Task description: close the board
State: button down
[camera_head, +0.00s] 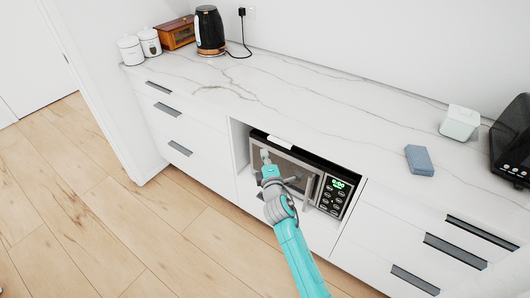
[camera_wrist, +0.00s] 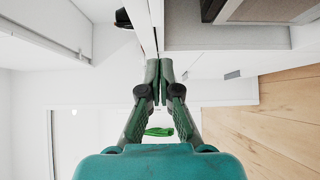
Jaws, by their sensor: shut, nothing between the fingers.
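No separate board can be made out; a white sideboard with a marble-look top (camera_head: 300,85) and drawer fronts fills the head view. A microwave (camera_head: 295,172) with a lit display sits in its open niche. My gripper (camera_head: 265,156) is in front of the microwave's left part, hiding some of its door. In the wrist view my gripper's green fingers (camera_wrist: 160,66) are together and empty. Their tips are near a white panel edge (camera_wrist: 157,28); contact cannot be told. Part of the niche (camera_wrist: 225,37) shows at upper right.
On the counter stand a black kettle (camera_head: 210,32), a wooden box (camera_head: 177,33), white canisters (camera_head: 131,50), a blue-grey block (camera_head: 419,160), a white container (camera_head: 460,122) and a black appliance (camera_head: 512,140). Wooden floor (camera_head: 85,210) is clear at left.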

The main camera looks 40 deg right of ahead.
jog(key=v, duration=0.8)
jog(key=shift+s+a, duration=0.2)
jog(key=shift+a, duration=0.15)
jog(key=s+a+f+m+y, duration=0.25)
jog(key=s+a, duration=0.35)
jog(key=s, duration=0.5)
jog(key=s+a+f+m+y, duration=0.2)
jog(key=s+a+f+y, duration=0.3)
jog(key=s, duration=0.7)
jog(key=s+a+r+m, duration=0.2)
jog(key=s+r, duration=0.1)
jog(key=s, duration=0.3)
jog(key=s+a+r+m+g, duration=0.1)
jog(key=s+r+m, duration=0.2)
jog(key=s, duration=0.4)
jog(key=s+a+r+m, duration=0.2)
jog(key=s+r+m, duration=0.1)
jog(key=s, duration=0.4)
jog(key=shift+a+r+g, duration=0.3)
jog(key=shift+a+r, duration=0.05)
jog(key=shift+r, duration=0.25)
jog(key=shift+m, duration=0.25)
